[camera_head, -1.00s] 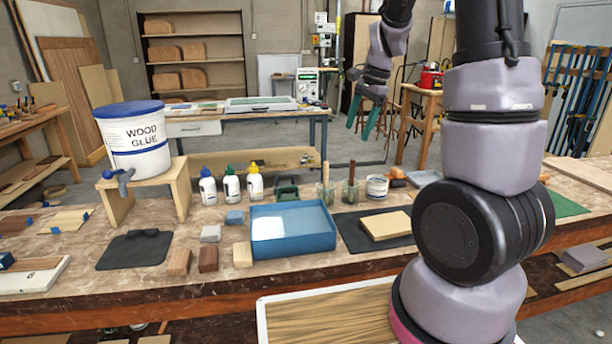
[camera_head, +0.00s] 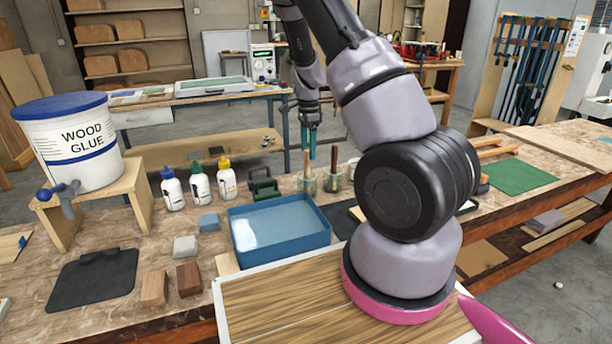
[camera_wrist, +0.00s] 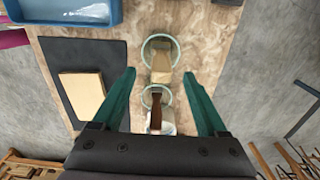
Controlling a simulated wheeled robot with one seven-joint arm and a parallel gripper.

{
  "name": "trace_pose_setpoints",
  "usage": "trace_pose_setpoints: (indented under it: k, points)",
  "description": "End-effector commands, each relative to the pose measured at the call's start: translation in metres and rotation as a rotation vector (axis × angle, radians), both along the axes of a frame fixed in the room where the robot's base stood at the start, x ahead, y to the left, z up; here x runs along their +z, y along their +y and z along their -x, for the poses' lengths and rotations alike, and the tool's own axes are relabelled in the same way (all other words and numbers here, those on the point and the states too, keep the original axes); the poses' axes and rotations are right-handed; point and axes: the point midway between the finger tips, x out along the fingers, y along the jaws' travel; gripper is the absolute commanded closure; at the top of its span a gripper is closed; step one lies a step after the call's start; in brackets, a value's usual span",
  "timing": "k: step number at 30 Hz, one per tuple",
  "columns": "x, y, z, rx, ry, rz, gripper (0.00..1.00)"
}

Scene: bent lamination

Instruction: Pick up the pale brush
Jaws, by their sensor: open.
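The pale brush (camera_head: 307,162) stands handle up in the left glass jar (camera_head: 308,184). In the wrist view, the pale brush (camera_wrist: 160,66) shows inside the round jar rim near the top middle. A dark-handled brush (camera_head: 334,158) stands in the jar just right of it; its brown handle (camera_wrist: 156,110) is nearer my gripper's palm in the wrist view. My gripper (camera_head: 310,142) is open and empty above the jars. In the wrist view, the fingertips of my gripper (camera_wrist: 159,74) straddle the line of the pale handle. I cannot tell the height gap exactly.
A white can (camera_head: 353,168) stands right of the jars, and a green object (camera_head: 265,188) left of them. A blue tray (camera_head: 280,229) lies in front. A dark mat with a wood block (camera_wrist: 82,92) lies beside the jars. Glue bottles (camera_head: 199,185) stand further left.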

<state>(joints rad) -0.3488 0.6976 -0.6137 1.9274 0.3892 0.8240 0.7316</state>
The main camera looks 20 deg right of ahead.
Motion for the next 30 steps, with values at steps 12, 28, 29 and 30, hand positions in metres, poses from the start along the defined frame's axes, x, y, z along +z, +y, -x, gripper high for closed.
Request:
trace_pose_setpoints:
  k: [12,28,29,30]
  points:
    - [-0.050,0.004,-0.002,0.001,0.001,0.000,0.25]
    - [-0.052,0.004,-0.003,0.002,-0.001,0.000,1.00]
    - [-0.052,0.004,-0.003,0.002,-0.001,0.000,1.00]
    - [-0.052,0.004,-0.003,0.002,-0.001,0.000,1.00]
